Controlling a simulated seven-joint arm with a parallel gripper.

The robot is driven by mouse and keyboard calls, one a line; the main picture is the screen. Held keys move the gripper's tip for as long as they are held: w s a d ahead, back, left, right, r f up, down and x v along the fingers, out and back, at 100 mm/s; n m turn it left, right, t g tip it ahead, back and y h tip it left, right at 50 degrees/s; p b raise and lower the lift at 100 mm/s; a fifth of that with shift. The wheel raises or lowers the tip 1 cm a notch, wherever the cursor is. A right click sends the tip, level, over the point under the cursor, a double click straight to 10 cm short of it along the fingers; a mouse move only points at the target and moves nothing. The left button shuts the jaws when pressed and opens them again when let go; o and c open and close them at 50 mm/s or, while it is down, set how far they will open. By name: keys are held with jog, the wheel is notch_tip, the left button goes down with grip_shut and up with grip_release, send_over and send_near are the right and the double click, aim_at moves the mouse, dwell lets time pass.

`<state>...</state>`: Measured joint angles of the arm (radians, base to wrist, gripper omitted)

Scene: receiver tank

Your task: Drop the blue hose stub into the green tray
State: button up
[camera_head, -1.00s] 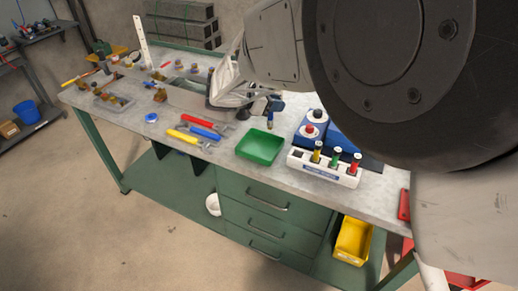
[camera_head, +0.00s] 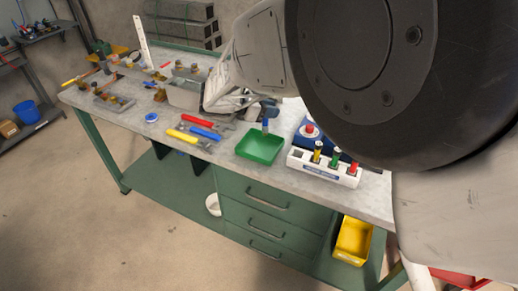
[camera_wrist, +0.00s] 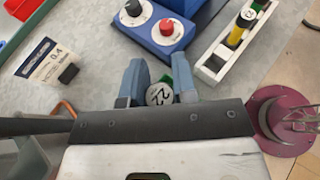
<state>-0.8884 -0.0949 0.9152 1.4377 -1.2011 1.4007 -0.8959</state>
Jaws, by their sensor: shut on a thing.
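The blue hose stub (camera_head: 265,125) hangs upright below my gripper (camera_head: 268,109) in the head view. It appears at the far rim of the green tray (camera_head: 260,149), overlapping it in the picture; its exact height over the tray is unclear. In the wrist view my gripper (camera_wrist: 156,75) is shut on the stub, whose pale round end (camera_wrist: 160,95) with dark marking shows between the fingers. A small green patch shows behind it. The tray looks empty in the part I see. My arm hides the area behind the gripper.
A white rack (camera_head: 322,171) with yellow, green and red plugs stands right of the tray, by a blue box with knobs (camera_wrist: 158,27). Red, blue and yellow-handled tools (camera_head: 200,133) lie left of it. A labelled card (camera_wrist: 42,58) lies on the bench. The front bench strip is clear.

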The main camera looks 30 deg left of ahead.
jog(key=shift+f, duration=2.3)
jog(key=o, duration=1)
jog(key=shift+o, duration=0.2)
jog(key=v, duration=0.7)
jog(key=shift+s+a+r, duration=0.2)
jog(key=shift+s+a, duration=0.05)
